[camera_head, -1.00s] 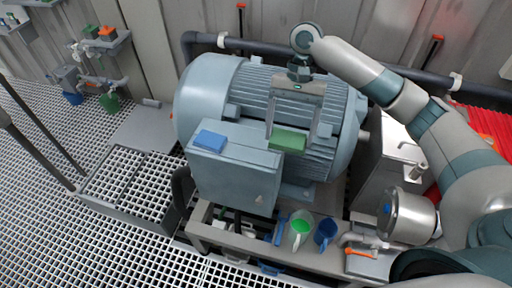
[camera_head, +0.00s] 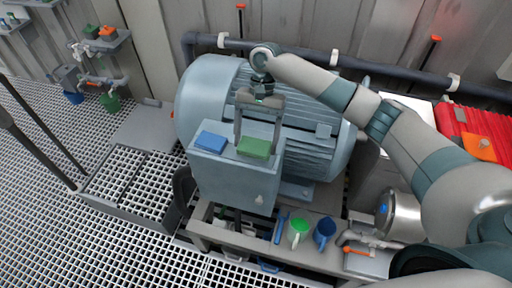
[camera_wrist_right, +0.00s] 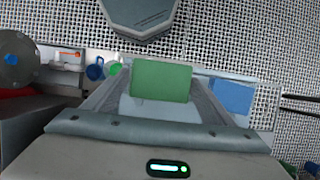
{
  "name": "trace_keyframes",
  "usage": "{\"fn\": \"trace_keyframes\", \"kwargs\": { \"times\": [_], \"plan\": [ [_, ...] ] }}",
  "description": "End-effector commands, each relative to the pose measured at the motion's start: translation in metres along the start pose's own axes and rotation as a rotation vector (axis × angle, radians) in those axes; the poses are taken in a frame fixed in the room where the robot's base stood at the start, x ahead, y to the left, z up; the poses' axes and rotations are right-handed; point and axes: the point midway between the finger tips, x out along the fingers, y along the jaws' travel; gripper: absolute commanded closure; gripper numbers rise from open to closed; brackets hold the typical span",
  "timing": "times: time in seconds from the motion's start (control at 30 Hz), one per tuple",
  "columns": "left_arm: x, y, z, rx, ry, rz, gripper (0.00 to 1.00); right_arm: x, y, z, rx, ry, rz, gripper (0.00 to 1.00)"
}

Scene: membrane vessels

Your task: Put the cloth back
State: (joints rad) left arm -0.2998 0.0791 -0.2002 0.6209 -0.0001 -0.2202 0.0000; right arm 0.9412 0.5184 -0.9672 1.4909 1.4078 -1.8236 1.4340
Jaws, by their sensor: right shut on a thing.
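A green cloth (camera_head: 254,147) is between the fingertips of my right gripper (camera_head: 258,138), which is shut on it. The cloth is over the top of the grey box on the motor's front, right of a blue cloth (camera_head: 210,140) that lies on that box top. In the right wrist view the green cloth (camera_wrist_right: 161,80) spans the two fingers, and the blue cloth (camera_wrist_right: 231,96) is to its right. I cannot tell whether the green cloth touches the box. My left gripper is not in view.
The large ribbed motor (camera_head: 310,150) stands right behind the box. A green cup (camera_head: 299,229) and a blue cup (camera_head: 324,231) stand on the ledge below. A dark pipe (camera_head: 400,76) runs along the wall. Wall shelves at far left hold green and orange items.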

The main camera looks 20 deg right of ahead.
Motion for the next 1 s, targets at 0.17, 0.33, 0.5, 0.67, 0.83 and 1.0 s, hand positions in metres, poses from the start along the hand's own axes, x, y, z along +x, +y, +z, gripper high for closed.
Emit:
{"fn": "trace_keyframes", "kwargs": {
  "times": [0.17, 0.33, 0.5, 0.67, 0.83, 1.0],
  "plan": [
    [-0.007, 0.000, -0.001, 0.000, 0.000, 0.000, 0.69, 0.015, 0.001, -0.006, 0.002, -0.002, 0.002, 0.44],
    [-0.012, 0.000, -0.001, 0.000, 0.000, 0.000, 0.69, 0.032, 0.001, -0.013, 0.002, -0.001, 0.001, 0.44],
    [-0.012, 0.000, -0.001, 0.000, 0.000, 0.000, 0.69, 0.036, 0.001, -0.015, 0.001, 0.000, 0.001, 0.44],
    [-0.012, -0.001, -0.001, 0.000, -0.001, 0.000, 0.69, 0.036, 0.001, -0.015, 0.001, 0.000, 0.000, 0.44],
    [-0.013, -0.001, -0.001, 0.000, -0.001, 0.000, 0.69, 0.038, 0.001, -0.016, 0.001, 0.000, 0.000, 0.11],
    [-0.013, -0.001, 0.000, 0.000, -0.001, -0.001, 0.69, 0.038, 0.001, -0.016, 0.001, 0.000, 0.001, 0.04]
  ]
}}
